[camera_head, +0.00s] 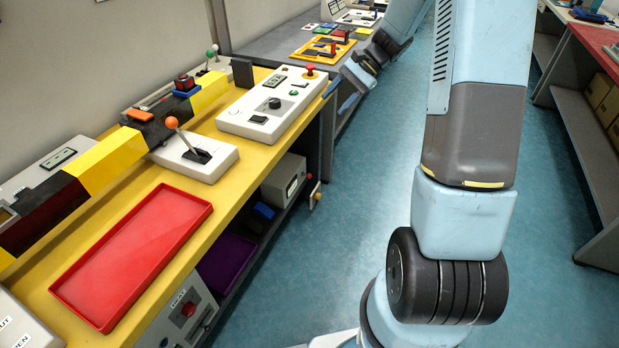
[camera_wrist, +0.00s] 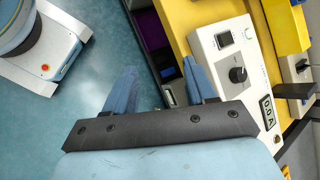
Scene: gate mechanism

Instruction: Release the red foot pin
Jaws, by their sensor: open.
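A small red knob (camera_head: 311,175) shows low at the bench's right end in the head view, just above a yellow knob (camera_head: 318,197). I cannot tell for sure whether it is the red foot pin. My gripper (camera_head: 345,88) is open and empty, in the air beside the bench's aisle side. It is above and apart from the red knob. In the wrist view my gripper (camera_wrist: 160,66) shows two blue fingers spread apart with nothing between them. No red pin can be made out in the wrist view.
A black-and-yellow barrier beam (camera_head: 112,160) runs along the yellow bench. On it are a red tray (camera_head: 135,250), an orange-knobbed lever box (camera_head: 195,155) and a white control panel (camera_head: 272,103). A grey box (camera_head: 284,182) sits below. The blue floor (camera_head: 290,265) is clear.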

